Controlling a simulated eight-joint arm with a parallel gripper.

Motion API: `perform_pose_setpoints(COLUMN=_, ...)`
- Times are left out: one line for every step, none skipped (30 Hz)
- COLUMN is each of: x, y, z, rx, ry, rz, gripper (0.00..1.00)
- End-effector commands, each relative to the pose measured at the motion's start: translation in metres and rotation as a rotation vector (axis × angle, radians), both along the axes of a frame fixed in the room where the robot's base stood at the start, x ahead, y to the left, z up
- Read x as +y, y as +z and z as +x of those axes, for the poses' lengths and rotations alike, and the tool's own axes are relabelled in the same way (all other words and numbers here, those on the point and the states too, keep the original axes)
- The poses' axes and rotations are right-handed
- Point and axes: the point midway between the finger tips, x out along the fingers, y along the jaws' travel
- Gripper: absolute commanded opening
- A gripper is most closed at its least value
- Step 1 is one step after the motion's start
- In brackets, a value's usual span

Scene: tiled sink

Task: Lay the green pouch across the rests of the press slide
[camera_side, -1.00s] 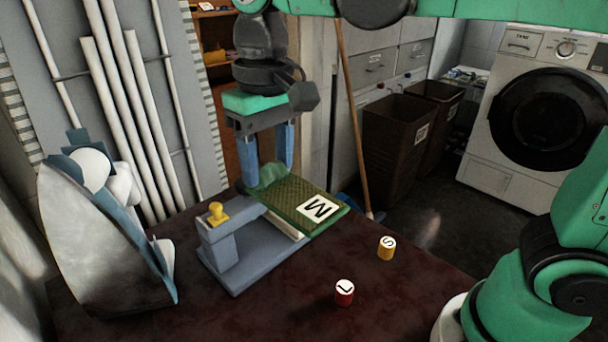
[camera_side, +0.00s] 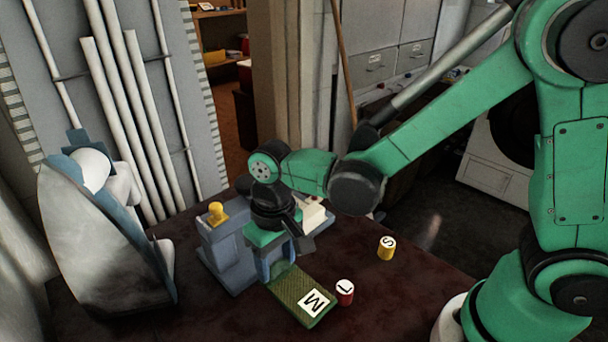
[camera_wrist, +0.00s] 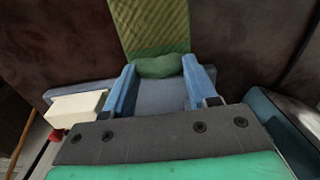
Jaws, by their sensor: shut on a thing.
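The green pouch (camera_side: 290,289), with a white M label, is held by one bunched end in my gripper (camera_side: 278,262). In the wrist view the pouch (camera_wrist: 150,25) stretches away from the fingers of my gripper (camera_wrist: 160,72), which are shut on its gathered end. The flat part lies low over the dark table, in front of the press slide; I cannot tell if it touches the table. The blue-grey press slide (camera_side: 228,256) carries a cream block (camera_side: 313,213) at its far end, also in the wrist view (camera_wrist: 75,108). My gripper and arm hide the slide's middle.
A red cylinder marked L (camera_side: 344,292) stands right beside the pouch's labelled end. A yellow cylinder marked S (camera_side: 387,248) stands farther right. A yellow knob (camera_side: 216,212) tops the press. A pale iron (camera_side: 100,230) stands at left. The table (camera_side: 400,300) is clear at front right.

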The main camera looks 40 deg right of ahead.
Motion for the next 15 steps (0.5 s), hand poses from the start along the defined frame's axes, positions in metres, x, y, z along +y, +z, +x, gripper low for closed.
perform_pose_setpoints(x=0.0, y=-0.007, z=0.001, rx=0.0, ry=0.0, rz=0.0, gripper=0.0)
perform_pose_setpoints(x=0.0, y=-0.011, z=0.001, rx=0.0, ry=0.0, rz=0.0, gripper=0.0)
perform_pose_setpoints(x=0.0, y=-0.016, z=0.001, rx=0.0, ry=0.0, rz=0.0, gripper=0.0)
perform_pose_setpoints(x=0.0, y=-0.019, z=0.001, rx=0.0, ry=0.0, rz=0.0, gripper=0.0)
perform_pose_setpoints(x=0.0, y=-0.022, z=0.001, rx=0.0, ry=0.0, rz=0.0, gripper=0.0)
perform_pose_setpoints(x=0.0, y=-0.024, z=0.0, rx=0.0, ry=0.0, rz=0.0, gripper=0.0)
perform_pose_setpoints(x=0.0, y=-0.026, z=0.0, rx=0.0, ry=0.0, rz=0.0, gripper=0.0)
perform_pose_setpoints(x=0.0, y=-0.026, z=0.0, rx=0.0, ry=0.0, rz=0.0, gripper=0.0)
perform_pose_setpoints(x=0.0, y=-0.027, z=0.0, rx=0.0, ry=0.0, rz=0.0, gripper=0.0)
perform_pose_setpoints(x=0.0, y=-0.027, z=0.0, rx=0.0, ry=0.0, rz=0.0, gripper=0.0)
perform_pose_setpoints(x=0.0, y=-0.026, z=0.0, rx=0.0, ry=0.0, rz=0.0, gripper=0.0)
perform_pose_setpoints(x=0.0, y=-0.026, z=0.0, rx=0.0, ry=0.0, rz=0.0, gripper=0.0)
perform_pose_setpoints(x=0.0, y=-0.026, z=0.0, rx=0.0, ry=0.0, rz=0.0, gripper=0.0)
perform_pose_setpoints(x=0.0, y=-0.026, z=0.0, rx=0.0, ry=0.0, rz=0.0, gripper=0.0)
perform_pose_setpoints(x=0.0, y=-0.026, z=0.0, rx=0.0, ry=0.0, rz=0.0, gripper=0.0)
